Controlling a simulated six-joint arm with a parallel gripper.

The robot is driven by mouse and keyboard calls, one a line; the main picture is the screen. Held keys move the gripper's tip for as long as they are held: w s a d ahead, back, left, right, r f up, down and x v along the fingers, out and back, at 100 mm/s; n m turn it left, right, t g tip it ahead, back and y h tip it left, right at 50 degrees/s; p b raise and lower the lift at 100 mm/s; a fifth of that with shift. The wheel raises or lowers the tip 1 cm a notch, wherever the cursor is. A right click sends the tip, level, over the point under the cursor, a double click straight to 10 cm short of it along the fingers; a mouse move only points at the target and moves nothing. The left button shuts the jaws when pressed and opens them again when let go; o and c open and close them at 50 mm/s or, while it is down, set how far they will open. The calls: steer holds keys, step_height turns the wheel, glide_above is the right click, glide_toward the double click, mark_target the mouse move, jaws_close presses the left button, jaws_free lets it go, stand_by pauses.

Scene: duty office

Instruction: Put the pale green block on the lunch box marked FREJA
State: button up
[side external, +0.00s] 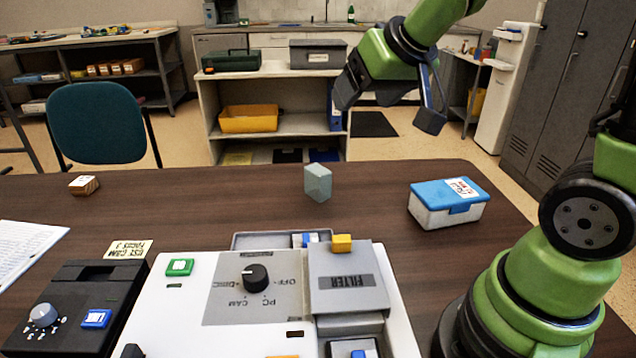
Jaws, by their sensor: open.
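The pale green block (318,183) stands upright on the dark wooden table, right of centre and behind the white console. A lunch box (449,208) with a white body and blue lid sits to its right on the table. Its lid carries a white label with red writing too small to read surely, and its top is bare. My gripper (390,106) is in the air above and beyond the block, to its right in the picture. Its dark fingers are spread wide with nothing between them.
A white console (240,325) with a knob and a grey FILTER cover fills the front middle. A black device (75,310) and paper (25,248) lie at left. The tabletop between block and lunch box is clear.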

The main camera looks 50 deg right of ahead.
steer(key=w+d+f, duration=0.6)
steer(key=w+f, duration=0.1)
steer(key=f, duration=0.1)
steer(key=n+t, duration=0.1)
steer(key=n, duration=0.1)
glide_toward(322, 171)
step_height(322, 171, down, 2)
steer(key=w, duration=0.1)
steer(key=x, duration=0.4)
steer(key=shift+d+f, duration=0.2)
steer(key=shift+w+x, duration=0.2)
steer(key=shift+x, duration=2.8)
steer(key=shift+a+r, duration=0.15)
steer(key=shift+r, duration=0.1)
steer(key=c, duration=1)
steer(key=shift+c, duration=1.3)
steer(key=shift+r, duration=0.15)
